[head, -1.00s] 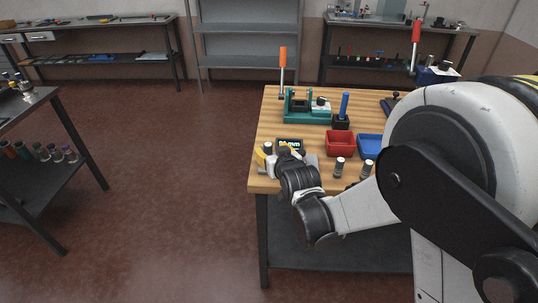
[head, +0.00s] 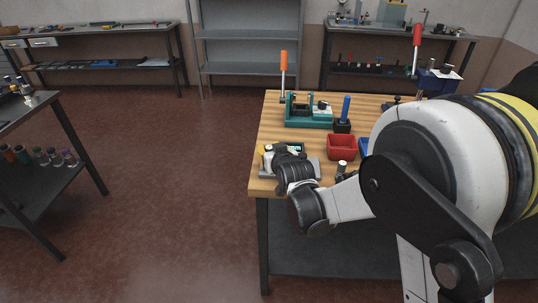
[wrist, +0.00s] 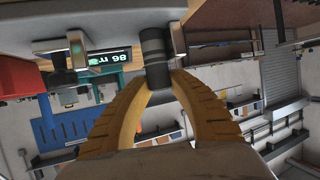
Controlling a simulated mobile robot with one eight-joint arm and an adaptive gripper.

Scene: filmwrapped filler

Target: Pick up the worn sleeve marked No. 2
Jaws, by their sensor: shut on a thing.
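My gripper (wrist: 158,84) has yellow fingers, shut on a dark cylindrical sleeve with grey bands (wrist: 155,52) in the wrist view. No number can be read on it. In the head view my gripper is at the left front of the wooden bench (head: 266,187), largely hidden by my own wrist. Another small dark sleeve with a pale top (head: 341,168) stands in front of the red bin, right of my gripper. Its mark is too small to read.
A lit display (head: 294,147) is close behind my gripper; it also shows in the wrist view (wrist: 107,57). The red bin (head: 341,148), a teal fixture (head: 308,117) and a blue-handled tool (head: 346,108) stand on the bench. Floor left of the bench is clear.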

